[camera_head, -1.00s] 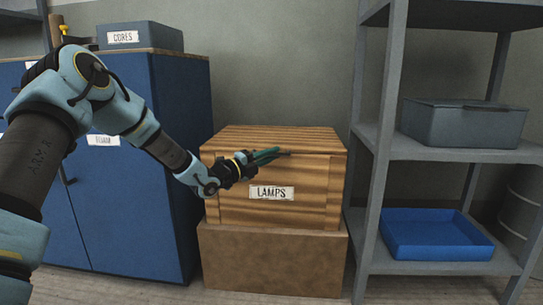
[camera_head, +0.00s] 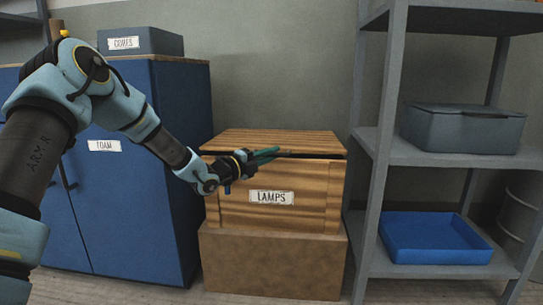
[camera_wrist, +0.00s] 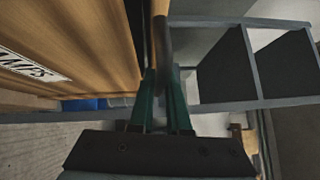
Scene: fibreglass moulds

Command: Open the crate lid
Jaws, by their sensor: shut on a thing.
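The wooden crate (camera_head: 300,210) with the LAMPS label stands on a brown block. Its striped lid (camera_head: 270,138) is slightly raised at the front, with a dark gap under its front edge. My gripper (camera_head: 268,154) reaches in from the left at that edge, its green fingers closed there. In the wrist view the fingers of my gripper (camera_wrist: 162,95) are shut on a narrow bar-like part at the lid's front (camera_wrist: 161,40). The crate's front fills the left of that view. The inside of the crate is hidden.
A blue cabinet (camera_head: 175,180) with a grey CORES box (camera_head: 150,42) on top stands to the left. A grey metal shelf (camera_head: 385,140) stands close on the right, holding a grey lidded box (camera_head: 460,130) and a blue tray (camera_head: 440,252). The wall above the crate is clear.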

